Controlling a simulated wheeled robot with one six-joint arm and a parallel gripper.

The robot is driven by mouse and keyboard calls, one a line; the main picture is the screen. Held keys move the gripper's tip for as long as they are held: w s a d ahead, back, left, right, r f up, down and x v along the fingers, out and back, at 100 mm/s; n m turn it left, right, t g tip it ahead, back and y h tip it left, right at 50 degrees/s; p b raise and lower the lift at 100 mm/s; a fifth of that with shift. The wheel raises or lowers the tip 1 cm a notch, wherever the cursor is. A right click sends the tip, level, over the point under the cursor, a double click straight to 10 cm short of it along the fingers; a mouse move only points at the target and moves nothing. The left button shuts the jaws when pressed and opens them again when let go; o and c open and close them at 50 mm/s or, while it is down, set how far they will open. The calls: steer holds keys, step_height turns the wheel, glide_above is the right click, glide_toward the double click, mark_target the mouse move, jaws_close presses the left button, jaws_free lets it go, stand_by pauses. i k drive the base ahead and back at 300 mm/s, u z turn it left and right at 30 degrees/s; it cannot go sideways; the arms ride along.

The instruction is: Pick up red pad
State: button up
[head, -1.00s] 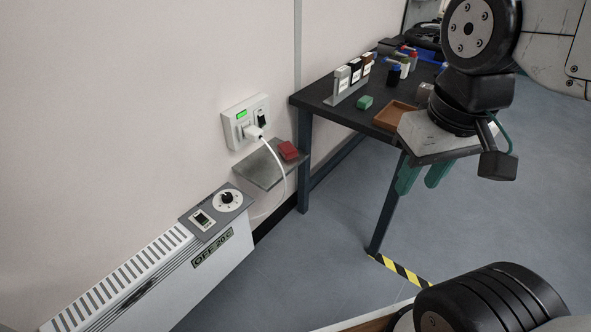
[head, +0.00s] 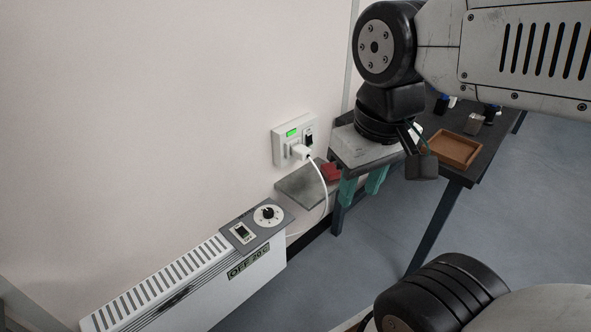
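The red pad (head: 329,172) lies on a small grey shelf (head: 300,187) on the wall, below the socket. My gripper (head: 362,187) points down just right of the pad in the picture. Its two teal fingers are apart, with nothing seen between them. The gripper body covers part of the view behind the pad. How far the fingers are from the pad in depth, I cannot tell.
A wall socket (head: 281,151) with a white plug and cable (head: 325,190) hangs above the shelf; the cable droops in front of it. A white heater (head: 190,290) stands at lower left. A dark table (head: 487,150) with a brown tray (head: 455,139) is at right.

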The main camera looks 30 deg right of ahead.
mark_target(328, 169)
steer(key=u, duration=0.15)
steer(key=i, duration=0.6)
steer(key=z, duration=0.8)
steer(key=i, duration=0.65)
steer(key=z, duration=0.7)
